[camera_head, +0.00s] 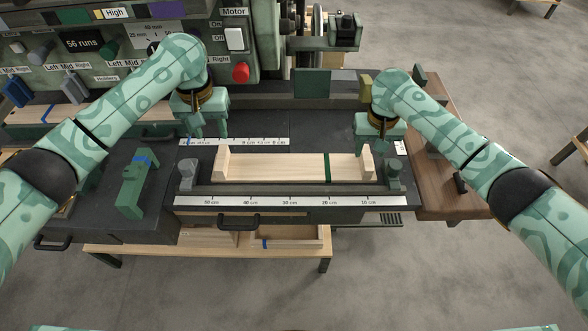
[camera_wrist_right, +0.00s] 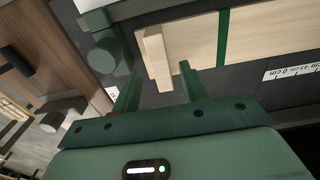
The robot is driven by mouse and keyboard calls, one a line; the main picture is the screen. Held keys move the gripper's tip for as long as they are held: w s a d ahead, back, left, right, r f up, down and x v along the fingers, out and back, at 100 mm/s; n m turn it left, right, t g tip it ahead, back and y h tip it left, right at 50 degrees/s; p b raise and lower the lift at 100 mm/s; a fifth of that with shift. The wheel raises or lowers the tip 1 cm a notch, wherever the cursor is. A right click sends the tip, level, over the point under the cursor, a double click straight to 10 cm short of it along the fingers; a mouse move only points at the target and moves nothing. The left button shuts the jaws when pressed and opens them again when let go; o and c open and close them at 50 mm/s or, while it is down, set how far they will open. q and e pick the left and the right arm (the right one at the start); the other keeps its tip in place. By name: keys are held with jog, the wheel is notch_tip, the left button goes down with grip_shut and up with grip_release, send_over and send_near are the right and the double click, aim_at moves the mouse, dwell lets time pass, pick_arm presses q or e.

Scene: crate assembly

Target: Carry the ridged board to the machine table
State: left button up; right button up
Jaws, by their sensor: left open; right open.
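The pale wooden board (camera_head: 275,168) lies lengthwise on the dark machine table (camera_head: 310,135). It has a raised block at each end and a green stripe right of its middle. My left gripper (camera_head: 208,132) is open and empty, just behind the board's left end. My right gripper (camera_head: 380,143) is open and empty behind the board's right end. In the right wrist view, my right gripper's fingers (camera_wrist_right: 157,82) are spread apart, close to the board's end block (camera_wrist_right: 154,58). The stripe (camera_wrist_right: 223,40) also shows there. I cannot tell whether either gripper touches the board.
A white ruler (camera_head: 290,201) runs along the front, with a grey post (camera_head: 188,175) at left and a green post (camera_head: 394,178) at right. A green block (camera_head: 133,187) stands at left. The control panel (camera_head: 237,62) rises behind. A brown wooden surface (camera_head: 450,190) lies at right.

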notch_tip(320, 180, up, 7)
jog(key=shift+r, duration=0.15)
jog(key=shift+s, duration=0.1)
dwell(0.3)
